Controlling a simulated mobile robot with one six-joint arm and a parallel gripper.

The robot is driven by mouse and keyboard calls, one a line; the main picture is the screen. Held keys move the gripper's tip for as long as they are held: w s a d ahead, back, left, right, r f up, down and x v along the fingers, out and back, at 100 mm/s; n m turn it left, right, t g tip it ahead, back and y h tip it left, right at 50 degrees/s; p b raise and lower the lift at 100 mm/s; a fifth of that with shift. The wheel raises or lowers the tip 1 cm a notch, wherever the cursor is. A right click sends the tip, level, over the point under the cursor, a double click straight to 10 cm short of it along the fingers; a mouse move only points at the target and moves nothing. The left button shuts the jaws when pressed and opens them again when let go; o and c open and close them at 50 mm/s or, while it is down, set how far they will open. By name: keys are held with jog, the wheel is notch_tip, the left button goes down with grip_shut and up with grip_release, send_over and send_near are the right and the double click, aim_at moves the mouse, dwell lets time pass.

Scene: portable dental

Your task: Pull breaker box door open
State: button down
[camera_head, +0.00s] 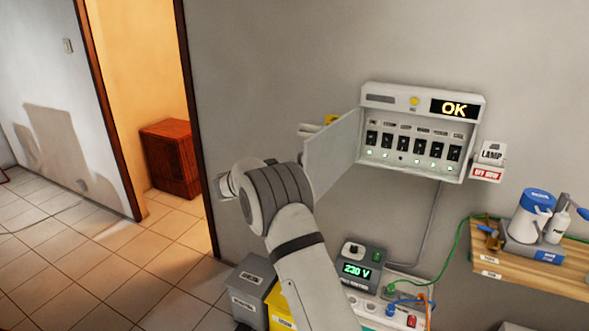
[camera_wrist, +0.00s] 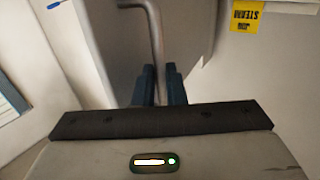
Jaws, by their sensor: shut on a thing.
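The breaker box (camera_head: 420,132) is on the wall in the head view. Its grey door (camera_head: 333,155) is swung out from the left side, and the row of black breakers shows. My arm covers the lower left of the door, and my fingertips are hidden there. In the wrist view my gripper (camera_wrist: 160,80) has its two dark fingers close together around the lower end of a bent grey bar handle (camera_wrist: 155,35). It is shut on this handle.
A lamp switch (camera_head: 489,160) is right of the box. Below are a 230 V meter (camera_head: 360,270), a power strip with cables and grey and yellow bins. A wooden shelf (camera_head: 530,270) with bottles is at the right. Tiled floor at the left is largely clear. A yellow label (camera_wrist: 246,16) shows in the wrist view.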

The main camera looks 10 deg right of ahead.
jog(key=shift+d, duration=0.2)
jog(key=c, duration=1.9)
grip_release()
jog(key=shift+c, duration=0.2)
jog(key=o, duration=0.3)
jog(key=shift+w+d+f, duration=0.15)
jog(key=shift+w+f, duration=0.1)
jog(key=shift+w, duration=0.05)
jog(key=shift+o, duration=0.8)
jog(key=shift+r, duration=0.1)
jog(key=b+v, duration=0.2)
jog(key=v, duration=0.6)
jog(key=shift+s, duration=0.2)
jog(key=shift+r, duration=0.15)
